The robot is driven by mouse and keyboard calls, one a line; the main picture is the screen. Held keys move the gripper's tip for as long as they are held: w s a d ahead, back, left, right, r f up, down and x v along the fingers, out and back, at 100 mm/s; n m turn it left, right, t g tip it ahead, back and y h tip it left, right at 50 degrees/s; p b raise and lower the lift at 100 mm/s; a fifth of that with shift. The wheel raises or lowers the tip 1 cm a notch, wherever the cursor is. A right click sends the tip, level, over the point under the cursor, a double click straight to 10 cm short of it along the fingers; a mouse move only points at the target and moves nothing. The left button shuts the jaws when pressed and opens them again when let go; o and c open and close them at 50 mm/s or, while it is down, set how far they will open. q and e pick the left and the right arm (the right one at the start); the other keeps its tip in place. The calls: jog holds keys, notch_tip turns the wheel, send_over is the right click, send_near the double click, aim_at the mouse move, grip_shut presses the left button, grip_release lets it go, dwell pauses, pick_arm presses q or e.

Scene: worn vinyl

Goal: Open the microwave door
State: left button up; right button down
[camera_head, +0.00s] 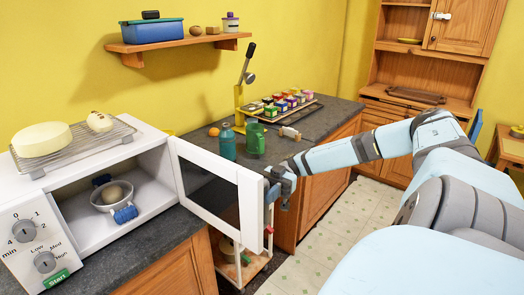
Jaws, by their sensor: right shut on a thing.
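The white microwave (150,178) stands on the dark counter at the left, and its inside is in plain view. Its door (222,190) is swung wide open toward the right, hinged beside the cavity. My right gripper (273,186) is shut on the door's handle (269,208) at the door's free outer edge. The gripper's fingers are small here and partly merge with the handle. Inside the microwave is a metal pot (112,194) with blue handles and a roundish thing in it. My left gripper does not show.
A wire rack (75,150) with a pale round cheese-like thing lies on the microwave. A low trolley (253,262) is below the door. Tiled floor (325,235) is clear at right.

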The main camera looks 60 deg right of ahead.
dwell(0.3)
jog(key=c, duration=0.9)
grip_release()
jog(key=shift+c, duration=0.2)
jog(key=shift+d, duration=0.1)
jog(key=d+b, duration=0.3)
jog(key=d, duration=1)
jog(key=shift+d, duration=0.35)
